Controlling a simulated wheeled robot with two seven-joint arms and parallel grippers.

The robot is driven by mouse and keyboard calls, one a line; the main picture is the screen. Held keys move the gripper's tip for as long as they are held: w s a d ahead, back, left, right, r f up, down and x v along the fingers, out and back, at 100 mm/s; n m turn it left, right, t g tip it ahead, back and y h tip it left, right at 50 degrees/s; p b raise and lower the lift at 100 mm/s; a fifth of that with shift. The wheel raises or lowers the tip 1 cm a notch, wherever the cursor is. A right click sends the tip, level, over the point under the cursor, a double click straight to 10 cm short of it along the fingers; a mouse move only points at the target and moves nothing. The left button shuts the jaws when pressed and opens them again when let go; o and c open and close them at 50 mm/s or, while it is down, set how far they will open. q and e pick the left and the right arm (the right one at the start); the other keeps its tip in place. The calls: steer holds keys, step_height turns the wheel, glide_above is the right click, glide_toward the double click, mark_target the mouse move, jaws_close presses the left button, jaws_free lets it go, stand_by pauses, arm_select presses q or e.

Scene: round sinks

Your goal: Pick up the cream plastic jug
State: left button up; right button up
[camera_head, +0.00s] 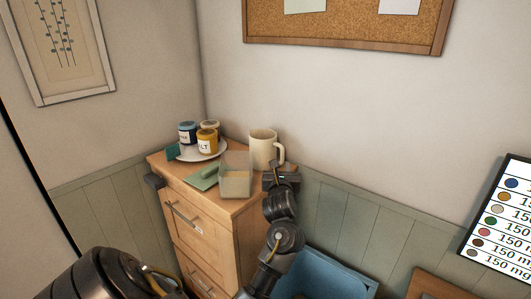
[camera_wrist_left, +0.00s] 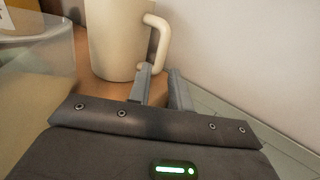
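The cream plastic jug (camera_head: 262,150) stands upright at the back right corner of the wooden cabinet top, its handle on the right. In the left wrist view the jug (camera_wrist_left: 113,40) is just ahead, its top cut off by the frame. My left gripper (camera_head: 277,167) is at the jug's right front, below the handle. In the wrist view my left gripper (camera_wrist_left: 161,72) is open with a narrow gap, its fingertips close to the lower end of the handle. I cannot tell whether they touch it. My right gripper is not in view.
A clear container (camera_head: 236,183) with pale contents stands left of my gripper. A plate (camera_head: 214,153) holds several labelled jars. A green item (camera_head: 203,178) lies near the front of the cabinet top (camera_head: 172,157). A blue bin (camera_head: 340,276) is below right; a wall is behind.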

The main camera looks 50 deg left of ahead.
mark_target(282, 159)
arm_select(q)
steer(key=shift+w+a, duration=0.35)
steer(key=shift+w, duration=0.05)
steer(key=shift+w+a+r+p, duration=0.15)
steer(key=shift+w+r+p, duration=0.1)
steer(key=shift+p, duration=0.15)
steer(key=p+x, duration=0.1)
steer(key=x, duration=0.2)
steer(key=shift+w+a+p, duration=0.2)
steer(key=shift+a+p, duration=0.1)
steer(key=shift+p, duration=0.1)
steer(key=shift+w+a+f, duration=0.15)
steer(key=shift+w+a, duration=0.15)
steer(key=shift+d, duration=0.1)
jaws_close()
